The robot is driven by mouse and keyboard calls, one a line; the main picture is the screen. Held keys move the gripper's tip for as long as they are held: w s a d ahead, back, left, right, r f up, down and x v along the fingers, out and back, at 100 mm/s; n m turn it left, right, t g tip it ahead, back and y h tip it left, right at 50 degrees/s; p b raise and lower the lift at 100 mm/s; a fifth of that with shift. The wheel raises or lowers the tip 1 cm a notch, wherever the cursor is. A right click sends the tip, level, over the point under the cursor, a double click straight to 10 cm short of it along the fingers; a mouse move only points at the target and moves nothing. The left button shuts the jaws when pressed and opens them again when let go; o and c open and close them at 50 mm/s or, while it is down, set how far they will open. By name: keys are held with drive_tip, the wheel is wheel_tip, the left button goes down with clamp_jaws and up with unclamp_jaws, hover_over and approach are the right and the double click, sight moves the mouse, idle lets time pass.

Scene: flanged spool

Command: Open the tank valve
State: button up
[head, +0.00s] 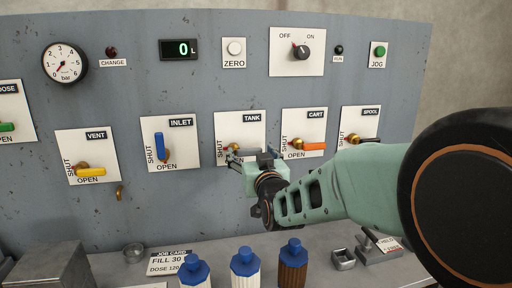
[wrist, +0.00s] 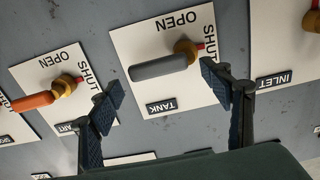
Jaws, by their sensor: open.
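The tank valve has a dark grey lever (wrist: 158,67) on a brass hub (wrist: 187,50), mounted on a white plate labelled TANK (head: 240,127). The lever lies level, parallel to the word OPEN, not along SHUT. In the head view the hub shows just left of my gripper (head: 255,158), and my gripper hides most of the lever. In the wrist view my gripper (wrist: 160,95) is open. Its two fingertips stand apart on the panel's near side, one toward each end of the lever. Nothing is held, and no contact with the lever shows.
The inlet valve's blue lever (head: 159,146) stands upright beside SHUT, left of the tank plate. The cart valve's orange lever (head: 313,147) lies level to the right. Blue-capped bottles (head: 245,262) stand on the ledge below. A metal block (head: 48,265) sits at lower left.

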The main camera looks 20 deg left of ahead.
drive_tip(key=shift+w+a, duration=0.2)
drive_tip(key=shift+w, duration=0.05)
drive_tip(key=shift+c, duration=0.2)
drive_tip(key=c, duration=1.7)
drive_tip(key=shift+o, duration=0.2)
